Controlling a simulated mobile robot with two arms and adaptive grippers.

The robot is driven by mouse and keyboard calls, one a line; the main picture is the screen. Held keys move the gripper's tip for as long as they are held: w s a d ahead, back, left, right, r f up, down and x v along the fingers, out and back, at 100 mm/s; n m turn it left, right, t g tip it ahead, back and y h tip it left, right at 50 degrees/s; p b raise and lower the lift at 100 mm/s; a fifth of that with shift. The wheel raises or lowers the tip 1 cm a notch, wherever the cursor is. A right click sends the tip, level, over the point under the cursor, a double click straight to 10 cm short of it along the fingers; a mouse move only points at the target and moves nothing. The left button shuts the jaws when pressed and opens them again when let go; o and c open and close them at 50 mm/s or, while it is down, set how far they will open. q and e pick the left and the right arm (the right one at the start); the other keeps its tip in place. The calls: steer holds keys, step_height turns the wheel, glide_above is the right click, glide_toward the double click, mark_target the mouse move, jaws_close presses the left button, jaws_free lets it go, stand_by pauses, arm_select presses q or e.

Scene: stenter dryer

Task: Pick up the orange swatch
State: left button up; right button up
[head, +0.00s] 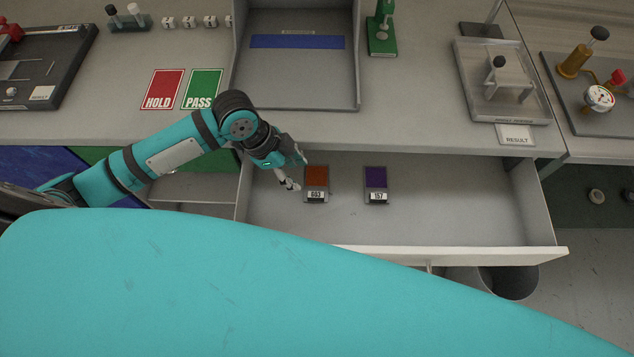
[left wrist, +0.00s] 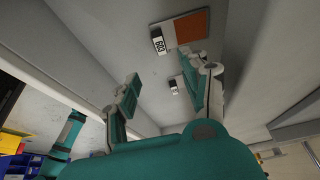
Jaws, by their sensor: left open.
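The orange swatch (head: 317,176), with a grey holder and a label reading 603, lies flat in the open drawer. It also shows in the left wrist view (left wrist: 190,27), at the top. My left gripper (head: 297,172) is open and empty, just left of the orange swatch in the head view. In the left wrist view its two fingers (left wrist: 165,76) are spread apart, with the swatch beyond their tips and not between them. I cannot tell the exact height of the fingers above the drawer floor. My right gripper is in neither view.
A purple swatch (head: 376,178) labelled 157 lies right of the orange one. The drawer (head: 450,200) is otherwise bare, with walls around it. The counter above holds a grey tray (head: 300,85), HOLD (head: 163,90) and PASS (head: 203,89) cards, and a green stand (head: 382,35).

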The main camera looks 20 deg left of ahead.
arm_select(q)
glide_toward(319, 194)
steer(key=shift+x, duration=0.95)
steer(key=shift+p+x, duration=0.35)
steer(key=shift+x, duration=0.65)
steer(key=shift+s+d+f, duration=0.1)
steer(key=shift+f, duration=0.2)
steer(key=p+x, duration=0.1)
steer(key=x, duration=0.2)
steer(key=shift+d+f, duration=0.25)
steer(key=shift+f, duration=0.05)
steer(key=shift+d+f, duration=0.15)
steer(key=shift+f, duration=0.2)
jaws_close()
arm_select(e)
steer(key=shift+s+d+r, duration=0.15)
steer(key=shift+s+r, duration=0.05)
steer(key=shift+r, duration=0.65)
